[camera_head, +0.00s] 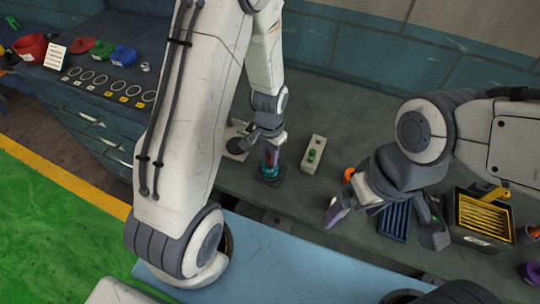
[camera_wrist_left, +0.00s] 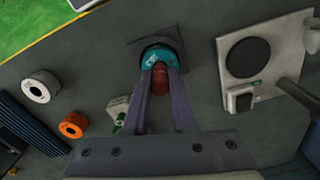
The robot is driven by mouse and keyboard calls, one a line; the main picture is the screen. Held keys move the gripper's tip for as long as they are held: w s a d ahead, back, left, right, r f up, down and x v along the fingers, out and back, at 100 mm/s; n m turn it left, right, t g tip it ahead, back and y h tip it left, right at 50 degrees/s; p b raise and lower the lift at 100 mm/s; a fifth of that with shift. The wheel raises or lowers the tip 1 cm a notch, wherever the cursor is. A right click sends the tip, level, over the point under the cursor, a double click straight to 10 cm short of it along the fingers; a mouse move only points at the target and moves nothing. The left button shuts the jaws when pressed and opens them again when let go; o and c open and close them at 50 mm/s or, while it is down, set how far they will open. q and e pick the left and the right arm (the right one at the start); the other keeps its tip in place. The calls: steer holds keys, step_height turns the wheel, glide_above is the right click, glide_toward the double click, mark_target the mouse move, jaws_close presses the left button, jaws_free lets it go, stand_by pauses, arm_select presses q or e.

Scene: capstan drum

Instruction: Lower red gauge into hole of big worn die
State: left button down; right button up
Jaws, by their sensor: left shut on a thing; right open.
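My left gripper (camera_head: 268,150) is shut on the red gauge (camera_wrist_left: 160,78), its fingers on either side of it. The gauge is right at a teal ring-shaped die (camera_wrist_left: 157,57) with a dark label, which sits on a dark square base (camera_wrist_left: 136,44). In the head view the teal die (camera_head: 268,166) stands on its dark base (camera_head: 268,180) on the bench, below the left gripper. The fingers hide the contact, so I cannot tell how deep the gauge sits in the hole. My right gripper (camera_head: 383,232) is open and empty, further right over the bench edge.
A white plate with a dark disc (camera_wrist_left: 247,58) lies beside the die. A white block with a green piece (camera_head: 312,154) stands to its right. An orange ring (camera_wrist_left: 73,125) and a white ring (camera_wrist_left: 38,87) lie apart. A blue ribbed tray (camera_head: 394,221) and yellow-black bin (camera_head: 484,217) are right.

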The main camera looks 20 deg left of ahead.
arm_select(q)
steer(key=shift+f, duration=0.45)
stand_by(2.5)
steer(key=c, duration=0.6)
jaws_free()
steer(key=shift+c, duration=0.2)
steer(key=shift+r, duration=0.1)
step_height(320, 180, up, 10)
steer(key=shift+r+b, duration=0.15)
steer(key=shift+b, duration=0.35)
steer(key=s+d+r+m, duration=0.2)
steer(key=s+d+r, duration=0.2)
steer(key=s, duration=0.5)
steer(key=s+d+r+m+h, duration=0.1)
steer(key=s+d+r, duration=0.4)
steer(key=s+d, duration=0.3)
steer(key=shift+s+d+r+m, duration=0.15)
steer(key=shift+s+d+m, duration=0.1)
steer(key=shift+s+m, duration=0.25)
